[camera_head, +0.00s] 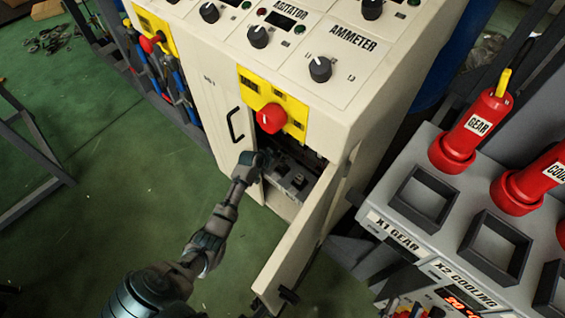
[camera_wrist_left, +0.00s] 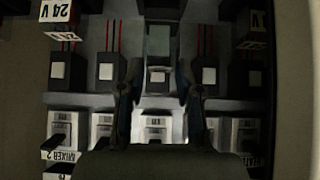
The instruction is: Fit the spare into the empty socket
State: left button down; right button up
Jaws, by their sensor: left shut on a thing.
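My left gripper (camera_head: 262,160) reaches through the open door into the lower compartment of the cream cabinet. In the left wrist view, its two fingers (camera_wrist_left: 158,98) are closed on either side of a module (camera_wrist_left: 158,76) with a pale square face, which I take to be the spare. It lines up with a row of similar dark modules (camera_wrist_left: 106,72) with pale squares. The view is dim, and I cannot tell whether the held module is seated in a socket or just in front of one. The empty socket is not clearly visible. My right gripper is not in view.
The open cabinet door (camera_head: 305,235) stands to the right of my left arm. A red knob (camera_head: 271,118) on a yellow plate is just above the opening. A grey rack (camera_head: 440,243) with square wells and red cylinders is at right.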

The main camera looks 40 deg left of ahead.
pick_arm(q)
notch_tip(320, 180, down, 3)
jog(key=shift+f+b, duration=0.2)
jog(key=shift+b, duration=0.45)
jog(key=shift+r, duration=0.1)
jog(key=c, duration=0.8)
grip_release()
jog(key=shift+o, duration=0.2)
pick_arm(e)
jog(key=s+r+t, duration=0.1)
jog(key=s+r+m+t, duration=0.1)
jog(key=t, duration=0.1)
jog(key=shift+s+d, duration=0.3)
